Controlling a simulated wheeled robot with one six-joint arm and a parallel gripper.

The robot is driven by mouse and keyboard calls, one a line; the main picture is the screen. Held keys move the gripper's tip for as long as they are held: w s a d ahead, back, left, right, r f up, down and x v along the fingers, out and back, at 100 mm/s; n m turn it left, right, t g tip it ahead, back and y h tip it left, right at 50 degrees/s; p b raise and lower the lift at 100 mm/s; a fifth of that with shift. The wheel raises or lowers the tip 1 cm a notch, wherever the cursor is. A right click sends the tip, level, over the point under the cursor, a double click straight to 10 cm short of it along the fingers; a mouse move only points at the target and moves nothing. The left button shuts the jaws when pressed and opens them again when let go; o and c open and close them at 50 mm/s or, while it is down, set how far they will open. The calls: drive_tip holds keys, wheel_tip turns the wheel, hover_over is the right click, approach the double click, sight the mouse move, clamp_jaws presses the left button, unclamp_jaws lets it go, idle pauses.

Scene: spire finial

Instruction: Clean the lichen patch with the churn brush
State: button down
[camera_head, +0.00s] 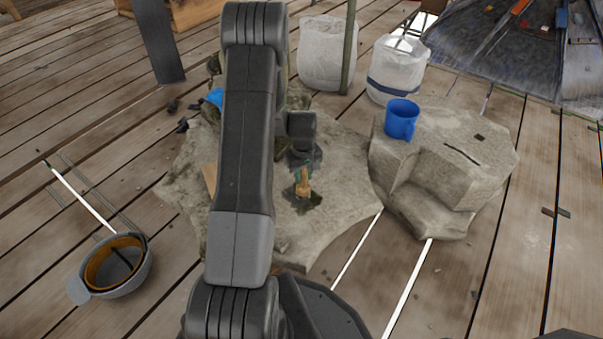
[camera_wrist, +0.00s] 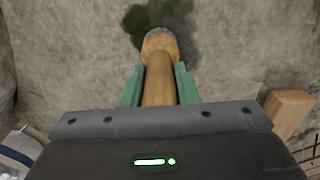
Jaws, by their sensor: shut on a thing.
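My gripper (camera_wrist: 160,88) has green fingers shut on the wooden handle of the churn brush (camera_wrist: 159,62). The brush also shows in the head view (camera_head: 303,184), held pointing down over the flat stone slab (camera_head: 340,180). The lichen patch (camera_wrist: 160,22) is a dark green blotch on the stone, just past the brush head in the wrist view. In the head view the dark patch (camera_head: 313,200) lies right at the brush's lower end. The brush head overlaps the patch's edge in view; I cannot tell whether it touches the stone.
A blue mug (camera_head: 402,119) stands on the stepped rock (camera_head: 455,165) to the right. Two white bags (camera_head: 326,55) (camera_head: 397,70) stand behind. A grey helmet-like bowl (camera_head: 118,268) lies on the planks at left. A wooden block (camera_wrist: 287,112) lies right of my gripper in the wrist view.

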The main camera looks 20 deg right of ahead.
drive_tip(key=shift+s+d, duration=0.2)
drive_tip(key=shift+s, duration=0.6)
drive_tip(key=shift+s+d, duration=0.2)
drive_tip(key=shift+s, duration=0.55)
drive_tip(key=s, duration=0.1)
drive_tip(key=s+d, duration=0.1)
drive_tip(key=shift+s+r, duration=0.1)
drive_tip(key=shift+s, duration=0.25)
drive_tip(key=shift+d, duration=0.1)
drive_tip(key=shift+w+d, duration=0.15)
drive_tip(key=shift+w, duration=0.7)
drive_tip(key=shift+w+d, duration=0.15)
drive_tip(key=shift+w, duration=0.7)
drive_tip(key=shift+w, duration=0.15)
drive_tip(key=shift+w+a, duration=0.2)
drive_tip(key=shift+w, duration=0.5)
drive_tip(key=shift+w+a, duration=0.15)
drive_tip(key=shift+w, duration=0.5)
